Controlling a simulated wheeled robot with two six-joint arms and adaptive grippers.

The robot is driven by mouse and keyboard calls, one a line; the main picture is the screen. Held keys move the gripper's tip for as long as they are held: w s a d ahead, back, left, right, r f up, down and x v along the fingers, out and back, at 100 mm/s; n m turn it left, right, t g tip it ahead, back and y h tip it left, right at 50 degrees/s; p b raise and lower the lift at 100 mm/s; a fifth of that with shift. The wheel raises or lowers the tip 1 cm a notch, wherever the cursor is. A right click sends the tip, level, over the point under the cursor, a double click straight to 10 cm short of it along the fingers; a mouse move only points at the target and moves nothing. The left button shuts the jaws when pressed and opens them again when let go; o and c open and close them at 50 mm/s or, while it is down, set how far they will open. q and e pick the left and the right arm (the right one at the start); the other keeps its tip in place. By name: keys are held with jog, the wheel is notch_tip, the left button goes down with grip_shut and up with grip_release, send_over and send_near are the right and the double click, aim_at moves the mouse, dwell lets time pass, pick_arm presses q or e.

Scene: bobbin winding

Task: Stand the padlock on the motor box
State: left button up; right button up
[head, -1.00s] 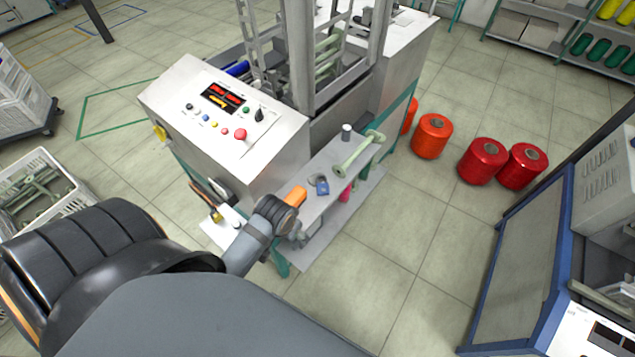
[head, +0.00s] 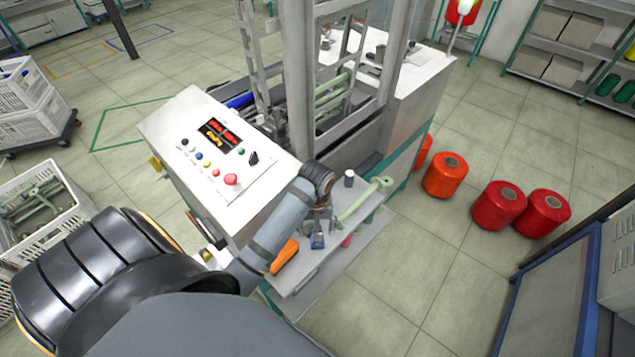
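The blue padlock (head: 317,241) is on the narrow grey shelf at the front of the winding machine. Its shackle is mostly hidden by my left gripper (head: 318,226), which points down right over it. The fingers are small and dark here, and I cannot tell whether they touch or grip the padlock. I cannot tell for sure which part is the motor box; a grey box with a pale flat top (head: 428,70) forms the machine's right end, with small items on top. My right gripper is not in view.
On the shelf (head: 300,280) lie an orange item (head: 285,256), a small grey cylinder (head: 349,178) and a pale green bobbin (head: 366,198). A sloped control panel (head: 190,165) is left of my forearm. Red and orange spools (head: 498,205) stand on the floor to the right.

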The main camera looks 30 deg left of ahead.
pick_arm(q)
jog(key=shift+f, duration=0.5)
jog(key=shift+w+f, duration=0.25)
jog(key=shift+w+a+f+p, duration=0.1)
jog(key=shift+f+p, duration=0.25)
jog(key=shift+f, duration=0.15)
notch_tip(320, 180, down, 4)
jog(key=shift+r+p, duration=0.1)
jog(key=shift+p, duration=0.4)
jog(key=shift+f, duration=0.25)
jog(key=c, duration=1.4)
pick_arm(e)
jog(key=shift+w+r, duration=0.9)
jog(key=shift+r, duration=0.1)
